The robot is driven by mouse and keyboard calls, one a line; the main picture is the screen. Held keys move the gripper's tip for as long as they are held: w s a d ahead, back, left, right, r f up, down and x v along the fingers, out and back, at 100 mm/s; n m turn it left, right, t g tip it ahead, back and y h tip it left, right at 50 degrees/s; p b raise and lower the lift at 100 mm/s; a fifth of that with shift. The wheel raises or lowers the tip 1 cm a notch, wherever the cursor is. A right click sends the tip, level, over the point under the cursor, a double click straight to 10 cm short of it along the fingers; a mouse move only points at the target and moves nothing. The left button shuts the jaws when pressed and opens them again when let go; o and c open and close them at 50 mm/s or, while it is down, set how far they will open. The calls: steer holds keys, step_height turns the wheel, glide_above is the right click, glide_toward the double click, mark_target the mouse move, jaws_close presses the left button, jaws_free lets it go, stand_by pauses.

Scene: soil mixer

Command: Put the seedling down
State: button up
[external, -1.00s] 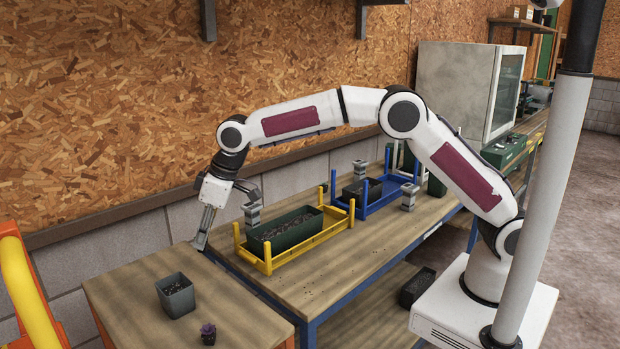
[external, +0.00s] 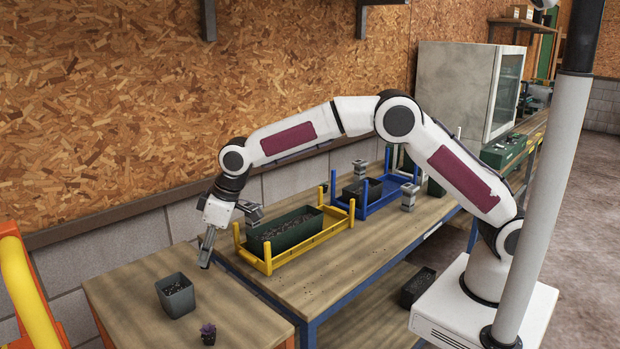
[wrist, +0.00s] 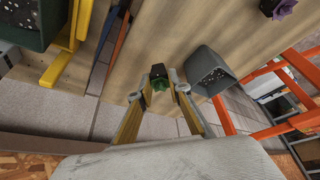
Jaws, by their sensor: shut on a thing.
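My gripper (external: 205,265) is shut on a seedling (wrist: 158,80), a small dark soil block with green leaves, held between the fingertips in the wrist view. In the external view the fingers hide most of it. They point down near the back right part of the small wooden table (external: 125,305). Whether the block touches the wood I cannot tell. A second seedling with purple leaves (external: 208,333) stands near that table's front edge and also shows in the wrist view (wrist: 277,8).
A grey square pot (external: 176,296) with soil stands left of my gripper. A yellow rack (external: 268,262) with a dark green soil trough (external: 290,231) is on the longer bench to the right. Bare wood lies between the pot and that bench.

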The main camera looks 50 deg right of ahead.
mark_target(208, 268)
steer(key=shift+f, duration=2.5)
steer(key=shift+f, duration=0.1)
steer(key=o, duration=0.9)
steer(key=shift+v, duration=6.15)
